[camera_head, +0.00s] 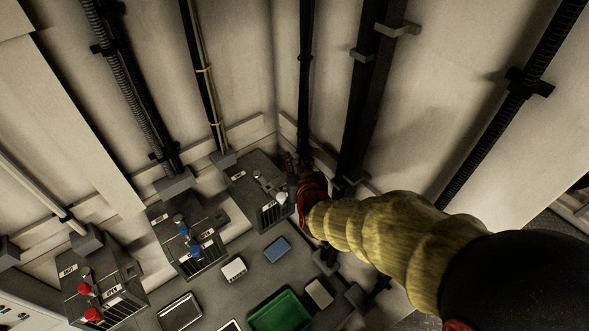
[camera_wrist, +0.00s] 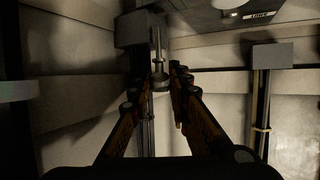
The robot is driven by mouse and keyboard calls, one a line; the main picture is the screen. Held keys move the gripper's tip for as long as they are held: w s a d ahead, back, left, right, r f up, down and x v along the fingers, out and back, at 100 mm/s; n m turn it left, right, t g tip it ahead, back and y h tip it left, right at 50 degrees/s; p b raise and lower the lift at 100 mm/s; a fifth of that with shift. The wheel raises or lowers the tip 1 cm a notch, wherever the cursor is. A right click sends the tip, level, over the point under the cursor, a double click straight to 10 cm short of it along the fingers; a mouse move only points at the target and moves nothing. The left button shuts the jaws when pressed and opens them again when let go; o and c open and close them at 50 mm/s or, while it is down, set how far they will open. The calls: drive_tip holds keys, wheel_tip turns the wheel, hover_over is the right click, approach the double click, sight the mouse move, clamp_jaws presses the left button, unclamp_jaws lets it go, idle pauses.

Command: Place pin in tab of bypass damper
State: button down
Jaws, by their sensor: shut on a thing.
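My gripper (camera_head: 303,174) is at the back corner, just right of a dark box with white knobs (camera_head: 262,190). In the wrist view its two fingers (camera_wrist: 165,79) are closed in on a slim grey pin (camera_wrist: 158,47). The pin has a wider collar at the fingertips and a narrow tip pointing up the picture. It stands apart from the box (camera_wrist: 228,17) at the upper right, which carries a white knob and a label. The pin is too small to make out in the head view. No damper tab can be clearly told, and I cannot tell which box is the bypass damper.
Boxes with blue knobs (camera_head: 186,240) and red knobs (camera_head: 104,297) stand to the left. A green tray (camera_head: 281,313), a blue block (camera_head: 277,250) and a white block (camera_head: 233,269) lie in front. Dark vertical pipes (camera_head: 305,75) run close behind my gripper.

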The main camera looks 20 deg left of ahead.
sight(296, 166)
drive_tip(key=w+f, duration=0.1)
drive_tip(key=a+f, duration=0.1)
drive_tip(key=w+f, duration=0.1)
drive_tip(key=shift+w+a+f, duration=0.35)
drive_tip(key=shift+f, duration=0.05)
drive_tip(key=shift+w+a+f, duration=0.1)
drive_tip(key=shift+w+f, duration=0.1)
drive_tip(key=shift+f, duration=0.25)
wheel_tip(296, 166, down, 3)
drive_tip(key=shift+a+r+p, duration=0.1)
drive_tip(key=shift+p, duration=0.25)
drive_tip(key=shift+f+b, duration=0.35)
drive_tip(key=shift+b, duration=0.1)
